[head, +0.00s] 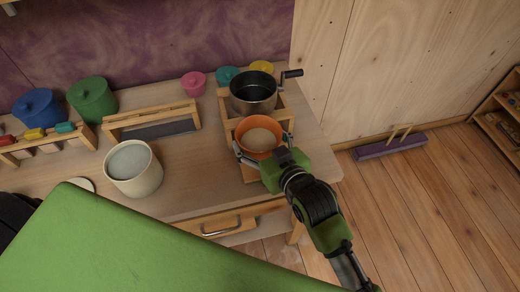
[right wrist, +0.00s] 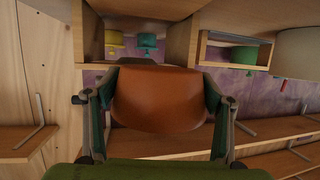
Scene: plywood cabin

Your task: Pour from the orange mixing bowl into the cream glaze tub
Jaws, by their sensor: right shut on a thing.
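The orange mixing bowl (head: 259,128) is near the right end of the table in the head view, with pale tan contents inside. My right gripper (head: 263,148) is shut on the bowl, with a finger on each side of it. In the right wrist view the bowl (right wrist: 158,100) fills the space between the fingers. The bowl looks about level. The cream glaze tub (head: 136,172) stands upright to the left on the table, with a pale grey surface inside. My left gripper is not in view.
A dark pot with a crank (head: 254,91) sits in a wooden stand just behind the bowl. A wooden rack (head: 150,121) lies behind and right of the tub. Blue (head: 38,108) and green (head: 92,99) lidded pots stand at the back left. Bare tabletop lies between tub and bowl.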

